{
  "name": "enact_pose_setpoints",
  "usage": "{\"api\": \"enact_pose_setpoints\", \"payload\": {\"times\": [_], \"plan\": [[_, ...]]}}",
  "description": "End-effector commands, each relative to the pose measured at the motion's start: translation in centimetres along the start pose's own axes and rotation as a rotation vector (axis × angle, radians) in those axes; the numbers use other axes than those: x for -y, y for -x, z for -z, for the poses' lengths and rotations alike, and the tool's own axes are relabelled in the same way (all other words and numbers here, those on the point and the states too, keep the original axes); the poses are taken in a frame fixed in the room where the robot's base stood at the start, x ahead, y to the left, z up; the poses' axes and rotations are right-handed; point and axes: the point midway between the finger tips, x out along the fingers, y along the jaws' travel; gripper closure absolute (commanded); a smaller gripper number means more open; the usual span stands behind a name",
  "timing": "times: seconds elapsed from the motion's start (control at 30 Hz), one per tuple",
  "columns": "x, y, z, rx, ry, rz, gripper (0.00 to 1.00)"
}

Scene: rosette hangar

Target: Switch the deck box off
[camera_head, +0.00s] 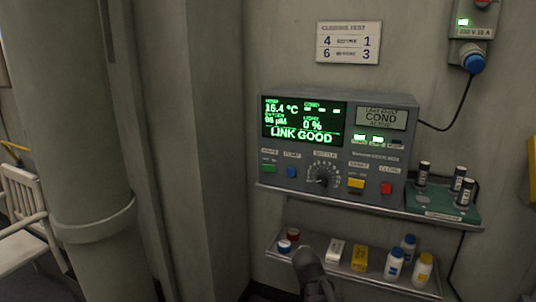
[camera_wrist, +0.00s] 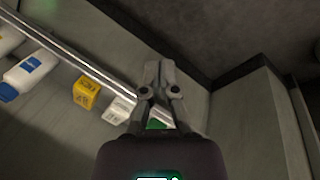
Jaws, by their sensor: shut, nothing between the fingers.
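The deck box (camera_head: 282,183) is a grey panel on the wall shelf. In the head view, a dark part of my arm shows below the box, in front of the lower shelf.
The lower shelf (camera_head: 411,289) holds white bottles (camera_head: 394,263), a yellow box (camera_head: 360,258), a white box (camera_head: 335,250) and small jars. A green tray (camera_head: 436,208) with dark vials stands right of the deck box. A blue plug (camera_head: 473,64) is in the wall outlet, above a black cable.

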Motion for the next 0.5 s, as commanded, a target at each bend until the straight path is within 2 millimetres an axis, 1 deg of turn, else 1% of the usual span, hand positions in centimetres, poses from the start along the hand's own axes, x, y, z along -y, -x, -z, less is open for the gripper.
{"api": "enact_pose_setpoints", "payload": {"times": [0.03,0.27,0.5], "plan": [[-0.3,2.3,1.1,-0.008,0.024,-0.025,1.00],[-0.3,7.9,4.6,-0.046,0.122,-0.144,1.00],[0.1,14.2,8.2,-0.089,0.222,-0.268,1.00]]}}
